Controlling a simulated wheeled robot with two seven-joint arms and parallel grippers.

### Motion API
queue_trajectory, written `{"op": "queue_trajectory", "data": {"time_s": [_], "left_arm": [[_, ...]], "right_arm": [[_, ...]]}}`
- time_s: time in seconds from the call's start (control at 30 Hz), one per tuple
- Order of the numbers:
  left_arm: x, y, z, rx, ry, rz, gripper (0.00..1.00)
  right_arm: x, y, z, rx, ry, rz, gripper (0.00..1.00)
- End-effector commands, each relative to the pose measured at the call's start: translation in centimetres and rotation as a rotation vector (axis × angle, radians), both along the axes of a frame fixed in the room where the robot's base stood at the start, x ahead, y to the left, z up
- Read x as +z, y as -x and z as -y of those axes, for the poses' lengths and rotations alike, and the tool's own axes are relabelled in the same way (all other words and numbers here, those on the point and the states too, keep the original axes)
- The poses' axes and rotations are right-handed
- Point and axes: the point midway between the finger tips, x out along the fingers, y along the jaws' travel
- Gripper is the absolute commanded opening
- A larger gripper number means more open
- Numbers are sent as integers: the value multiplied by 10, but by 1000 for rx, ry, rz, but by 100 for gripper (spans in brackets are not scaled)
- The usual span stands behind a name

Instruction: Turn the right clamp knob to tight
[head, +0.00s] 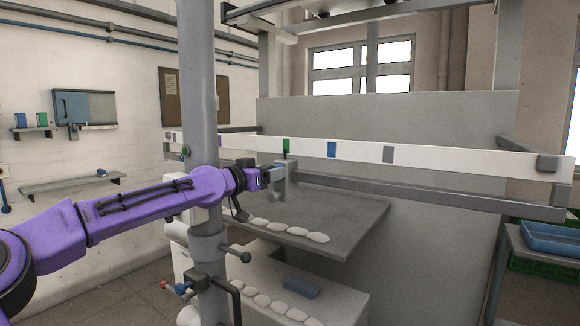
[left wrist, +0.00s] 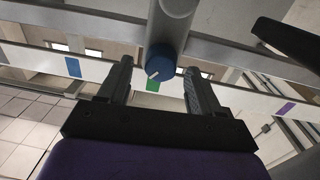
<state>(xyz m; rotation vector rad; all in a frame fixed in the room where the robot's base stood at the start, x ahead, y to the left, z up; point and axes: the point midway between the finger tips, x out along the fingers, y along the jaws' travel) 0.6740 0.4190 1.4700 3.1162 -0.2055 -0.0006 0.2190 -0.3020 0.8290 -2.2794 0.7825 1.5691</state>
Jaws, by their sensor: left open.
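A blue round knob (left wrist: 160,66) with a white pointer line shows in the left wrist view, on the end of a grey cylindrical clamp part (left wrist: 172,22). The pointer slants toward the lower left in that view. My left gripper (left wrist: 158,68) is open, with one finger on each side of the knob; I cannot tell whether either touches it. My right gripper is not in view.
A long white rail (head: 450,163) carries a green mark (head: 286,147), a blue mark (head: 331,150) and a grey mark (head: 389,154). Below is a grey shelf (head: 350,212) with several white pads.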

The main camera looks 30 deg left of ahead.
Motion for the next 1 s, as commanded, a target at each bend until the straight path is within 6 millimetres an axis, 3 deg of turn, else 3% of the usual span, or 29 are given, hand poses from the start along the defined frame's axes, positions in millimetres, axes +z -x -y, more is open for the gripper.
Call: {"op": "queue_trajectory", "data": {"time_s": [0.33, 0.5, 1.0], "left_arm": [[3, 6, -5, 9, 1, 6, 61], [1, 0, -3, 8, 0, 2, 7], [-1, -4, -1, 5, 24, -2, 7]], "right_arm": [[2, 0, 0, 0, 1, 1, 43], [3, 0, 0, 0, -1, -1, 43], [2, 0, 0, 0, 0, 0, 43]]}}
